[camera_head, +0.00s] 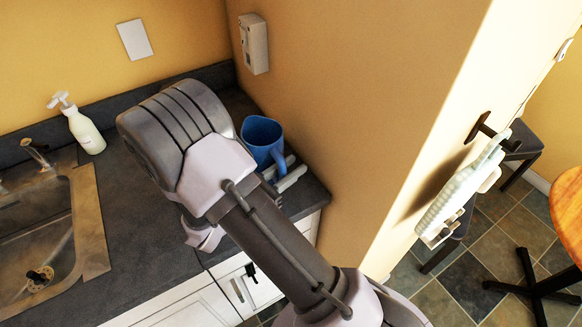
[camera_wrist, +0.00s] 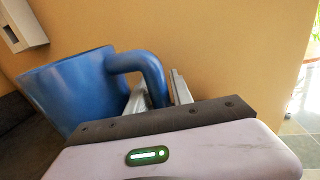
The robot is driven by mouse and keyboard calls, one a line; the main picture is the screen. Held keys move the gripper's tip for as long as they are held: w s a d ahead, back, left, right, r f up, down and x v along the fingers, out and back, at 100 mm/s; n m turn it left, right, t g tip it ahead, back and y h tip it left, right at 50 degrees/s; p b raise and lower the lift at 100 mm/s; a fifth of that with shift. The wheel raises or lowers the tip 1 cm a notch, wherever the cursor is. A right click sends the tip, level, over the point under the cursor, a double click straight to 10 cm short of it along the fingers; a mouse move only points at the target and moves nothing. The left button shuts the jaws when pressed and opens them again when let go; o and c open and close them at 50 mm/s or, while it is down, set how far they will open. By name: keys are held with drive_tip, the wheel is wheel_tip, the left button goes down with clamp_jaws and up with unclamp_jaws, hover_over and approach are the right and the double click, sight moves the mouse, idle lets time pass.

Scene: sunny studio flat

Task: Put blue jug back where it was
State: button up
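The blue jug (camera_head: 262,137) is upright at the back right of the dark counter, close to the yellow wall. I cannot tell whether its base touches the counter, because my arm hides its lower part. My gripper (camera_head: 290,172) is beside the jug on its near right side. In the wrist view the jug (camera_wrist: 72,88) fills the left, and its curved handle runs down between the two fingers of my gripper (camera_wrist: 158,93). The fingers look closed against the handle.
A sink (camera_head: 40,250) and a white soap bottle (camera_head: 84,130) are on the left of the counter (camera_head: 120,190). A yellow wall (camera_head: 350,110) bounds the counter on the right. A wall-mounted dispenser (camera_head: 254,44) hangs above the jug. A dark stool (camera_head: 523,146) and round table (camera_head: 570,210) stand beyond the wall.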

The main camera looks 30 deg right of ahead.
drive_tip(key=shift+o, duration=0.9)
